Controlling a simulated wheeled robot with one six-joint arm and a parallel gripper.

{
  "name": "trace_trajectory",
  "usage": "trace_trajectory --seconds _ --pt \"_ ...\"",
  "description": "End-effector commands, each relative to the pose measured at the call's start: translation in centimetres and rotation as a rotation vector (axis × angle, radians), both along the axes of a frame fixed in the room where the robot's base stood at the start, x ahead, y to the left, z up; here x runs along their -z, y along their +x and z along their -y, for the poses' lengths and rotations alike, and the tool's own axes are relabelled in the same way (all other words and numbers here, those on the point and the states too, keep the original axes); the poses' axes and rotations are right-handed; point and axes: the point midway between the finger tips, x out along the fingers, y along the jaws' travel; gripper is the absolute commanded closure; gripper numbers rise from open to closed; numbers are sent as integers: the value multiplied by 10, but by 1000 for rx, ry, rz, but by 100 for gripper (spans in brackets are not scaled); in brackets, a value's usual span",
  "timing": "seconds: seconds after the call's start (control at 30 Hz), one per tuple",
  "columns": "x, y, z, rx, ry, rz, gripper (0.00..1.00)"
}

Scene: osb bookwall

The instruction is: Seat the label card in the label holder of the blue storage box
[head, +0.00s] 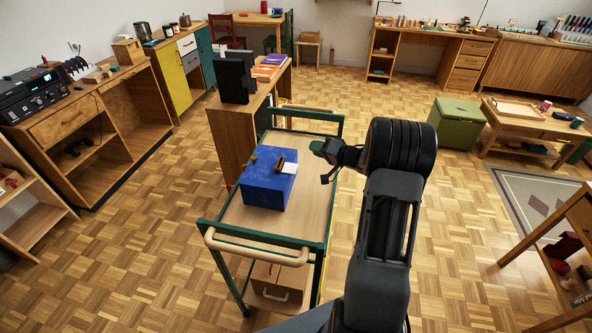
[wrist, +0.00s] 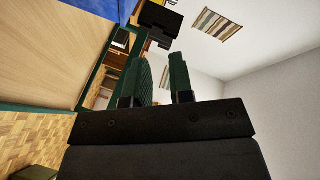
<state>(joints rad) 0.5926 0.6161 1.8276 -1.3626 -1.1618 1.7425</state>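The blue storage box (head: 268,190) stands on the top of a trolley, left of my gripper. A small dark and brown fitting (head: 280,162) shows on its upper side; it may be the label holder. A white piece, probably the label card (head: 289,168), shows right beside that fitting; I cannot tell whether it is seated. My gripper (head: 316,146) is in the air to the right of the box, apart from it. In the wrist view its two green fingers (wrist: 161,82) stand apart with nothing between them. A strip of blue (wrist: 128,8) shows at the top there.
The trolley (head: 232,218) has a wooden top, green rails and a beige handle (head: 258,256). A wooden cabinet (head: 232,135) with black bookends (head: 235,78) and books stands behind it. A small brass-coloured piece (head: 253,158) is on the box's far left edge.

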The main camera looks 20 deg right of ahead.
Motion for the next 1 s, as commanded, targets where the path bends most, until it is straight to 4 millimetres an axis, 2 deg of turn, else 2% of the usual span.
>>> trace_trajectory --seconds 0.03,0.2,0.43,0.57,1.0 --pt "16 -8 4 -52 85 -31 79" --pt "45 -38 7 -225 329 -135 79" --pt "61 -61 8 -341 485 -221 79" --pt "63 -59 1 -357 504 -234 79" --pt "64 -27 -47 -357 503 -232 79"
